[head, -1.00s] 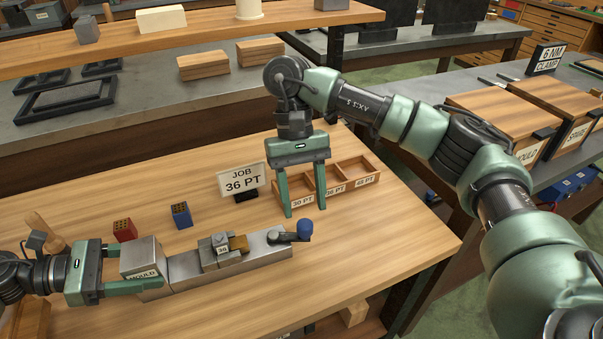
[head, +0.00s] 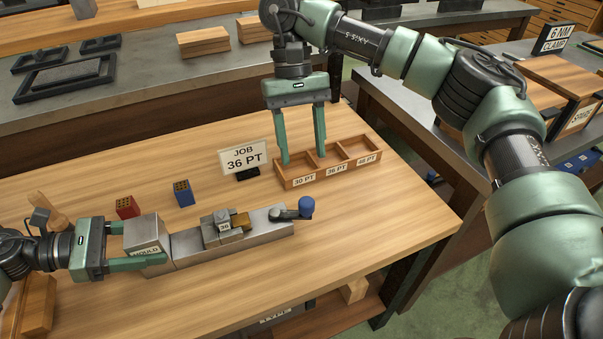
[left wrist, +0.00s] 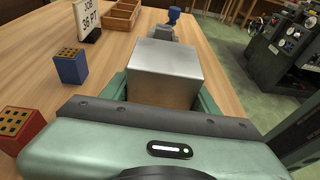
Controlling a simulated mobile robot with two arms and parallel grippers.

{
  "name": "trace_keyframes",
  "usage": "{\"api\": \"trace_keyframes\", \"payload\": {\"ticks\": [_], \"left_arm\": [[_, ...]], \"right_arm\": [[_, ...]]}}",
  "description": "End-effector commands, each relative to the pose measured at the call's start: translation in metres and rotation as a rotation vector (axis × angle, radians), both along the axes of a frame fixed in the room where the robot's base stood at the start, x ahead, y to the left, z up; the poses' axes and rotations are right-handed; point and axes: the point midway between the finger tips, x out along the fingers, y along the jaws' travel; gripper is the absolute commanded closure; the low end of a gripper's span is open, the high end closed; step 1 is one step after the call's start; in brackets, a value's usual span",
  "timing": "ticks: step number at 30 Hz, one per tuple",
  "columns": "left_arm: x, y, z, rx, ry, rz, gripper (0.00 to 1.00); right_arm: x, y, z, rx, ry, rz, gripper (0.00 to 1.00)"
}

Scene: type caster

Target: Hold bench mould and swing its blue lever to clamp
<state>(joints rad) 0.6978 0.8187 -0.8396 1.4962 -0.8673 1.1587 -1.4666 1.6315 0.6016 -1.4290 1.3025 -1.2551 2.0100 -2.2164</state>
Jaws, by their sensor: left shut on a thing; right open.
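The bench mould (head: 192,248) is a long grey metal block lying on the wooden bench. Its blue lever (head: 306,206) is a dark arm with a blue knob at the right end, pointing right. A small block marked 36 (head: 223,222) sits on the mould beside a brass-coloured piece. My left gripper (head: 142,252) is shut on the mould's left end block; in the left wrist view this block (left wrist: 165,72) is between the fingers.
A three-compartment wooden tray (head: 330,174) labelled 30, 36 and 48 PT stands behind the lever. A sign reading JOB 36 PT (head: 243,158) stands left of it. Red (head: 127,207) and blue (head: 183,192) blocks with holes stand behind the mould. Bench right of the knob is clear.

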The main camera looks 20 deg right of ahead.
Motion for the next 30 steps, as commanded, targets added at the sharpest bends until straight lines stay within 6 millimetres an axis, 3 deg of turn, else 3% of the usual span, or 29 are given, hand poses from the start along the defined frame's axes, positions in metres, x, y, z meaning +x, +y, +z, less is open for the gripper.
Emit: {"api": "trace_keyframes", "payload": {"ticks": [8,9,11,12,23,30], "left_arm": [[-0.002,-0.001,-0.003,0.002,0.005,-0.006,0.82],[-0.002,-0.001,-0.003,0.002,0.005,-0.006,0.34],[-0.002,-0.001,-0.003,0.001,0.005,-0.006,0.18],[-0.002,-0.001,-0.003,0.001,0.005,-0.005,0.15],[0.000,0.003,0.000,0.001,0.002,0.000,0.15],[0.002,0.041,0.011,0.002,0.002,0.002,0.15]], "right_arm": [[0.000,0.000,-0.001,0.000,0.000,0.000,0.48],[0.000,0.000,-0.001,0.000,0.000,0.000,0.48],[0.000,0.000,-0.001,0.000,0.000,0.000,0.48],[0.000,0.000,-0.001,0.000,0.000,0.000,0.48],[0.000,0.000,0.000,0.000,0.000,0.000,0.48],[0.000,0.000,0.000,0.000,0.000,0.000,0.48]]}}
